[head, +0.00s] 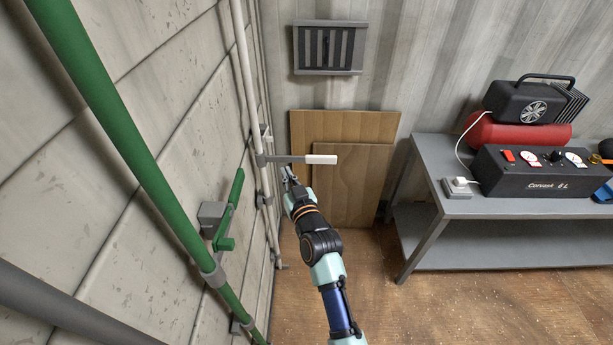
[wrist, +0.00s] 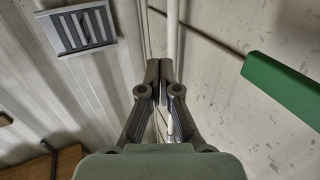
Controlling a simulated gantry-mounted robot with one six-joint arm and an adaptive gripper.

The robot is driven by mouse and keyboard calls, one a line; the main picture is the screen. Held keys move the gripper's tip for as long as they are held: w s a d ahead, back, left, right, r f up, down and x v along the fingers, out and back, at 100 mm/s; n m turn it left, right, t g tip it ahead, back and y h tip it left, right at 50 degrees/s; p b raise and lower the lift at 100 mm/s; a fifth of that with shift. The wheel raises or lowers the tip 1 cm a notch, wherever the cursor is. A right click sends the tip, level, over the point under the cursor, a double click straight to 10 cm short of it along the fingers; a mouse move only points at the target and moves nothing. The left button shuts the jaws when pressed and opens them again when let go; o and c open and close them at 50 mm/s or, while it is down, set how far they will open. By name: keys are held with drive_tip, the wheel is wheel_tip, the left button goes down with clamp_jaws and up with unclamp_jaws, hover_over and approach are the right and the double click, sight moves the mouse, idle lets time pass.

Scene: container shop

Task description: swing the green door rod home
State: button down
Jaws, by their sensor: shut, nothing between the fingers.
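The green door rod (head: 105,110) runs down the panelled wall at the left in the head view, held by grey brackets. Its green handle (head: 236,190) sits beside a grey block (head: 211,213) on the wall and lies close along the panels. A green bar (wrist: 290,85), apparently that handle, shows at the right of the wrist view. My gripper (head: 287,171) is beside the white rod, beyond the green handle and apart from it. In the wrist view its fingers (wrist: 160,68) are together and empty.
A white rod (head: 243,62) stands farther along the wall; its grey lever with a white grip (head: 320,159) juts out near my gripper. Boards (head: 345,125) lean on the back wall under a vent (head: 328,47). A grey bench (head: 428,168) stands right. Floor between is clear.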

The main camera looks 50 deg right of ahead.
drive_tip(key=s+d, duration=0.2)
drive_tip(key=s, duration=0.1)
drive_tip(key=shift+s+d+b, duration=0.2)
drive_tip(key=shift+d+b, duration=0.1)
idle(0.4)
